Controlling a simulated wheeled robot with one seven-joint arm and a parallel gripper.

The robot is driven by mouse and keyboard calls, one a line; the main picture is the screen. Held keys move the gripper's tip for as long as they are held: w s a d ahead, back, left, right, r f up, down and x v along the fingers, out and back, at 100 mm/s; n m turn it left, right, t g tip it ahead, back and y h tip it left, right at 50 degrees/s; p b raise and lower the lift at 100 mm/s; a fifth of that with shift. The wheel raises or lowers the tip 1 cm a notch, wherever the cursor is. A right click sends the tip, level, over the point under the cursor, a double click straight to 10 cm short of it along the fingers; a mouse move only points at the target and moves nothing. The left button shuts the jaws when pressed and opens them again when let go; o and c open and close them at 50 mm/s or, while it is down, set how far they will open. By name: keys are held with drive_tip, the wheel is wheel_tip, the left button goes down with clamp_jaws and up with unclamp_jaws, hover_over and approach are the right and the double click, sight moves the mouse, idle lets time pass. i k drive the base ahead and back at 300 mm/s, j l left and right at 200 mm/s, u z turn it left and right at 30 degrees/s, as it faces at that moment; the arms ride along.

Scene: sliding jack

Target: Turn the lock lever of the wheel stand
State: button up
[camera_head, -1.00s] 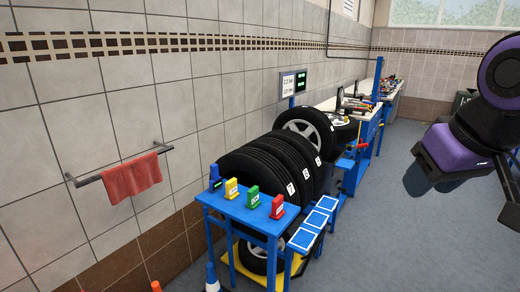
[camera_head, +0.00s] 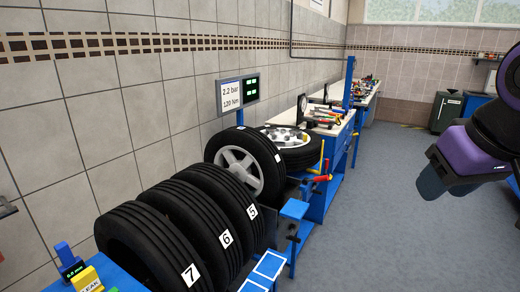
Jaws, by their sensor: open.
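The wheel stand seems to be the blue frame (camera_head: 294,209) at the end of the tyre row, beside a wheel with a silver rim (camera_head: 240,168). A small red handle (camera_head: 321,178) sticks out to the right near a yellow bar; it may be the lock lever, but it is too small to be sure. My gripper (camera_head: 432,180), purple with dark fingers, hangs at the right edge, high over the floor. It is open, empty and well apart from the stand and handle. The gap between its fingers is hard to see.
Tyres numbered 7, 6 and 5 (camera_head: 252,211) stand in a row along the tiled wall. Behind are a flat-lying wheel (camera_head: 290,136), a workbench with tools (camera_head: 335,124) and a display screen (camera_head: 250,86). Grey floor (camera_head: 370,230) to the right is clear.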

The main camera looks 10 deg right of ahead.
sight(327, 161)
drive_tip(key=i+l+z, duration=0.2)
drive_tip(key=i+l, duration=1.25)
drive_tip(key=i+l+u, duration=0.25)
drive_tip(key=i+l, duration=1.6)
drive_tip(key=l, duration=0.15)
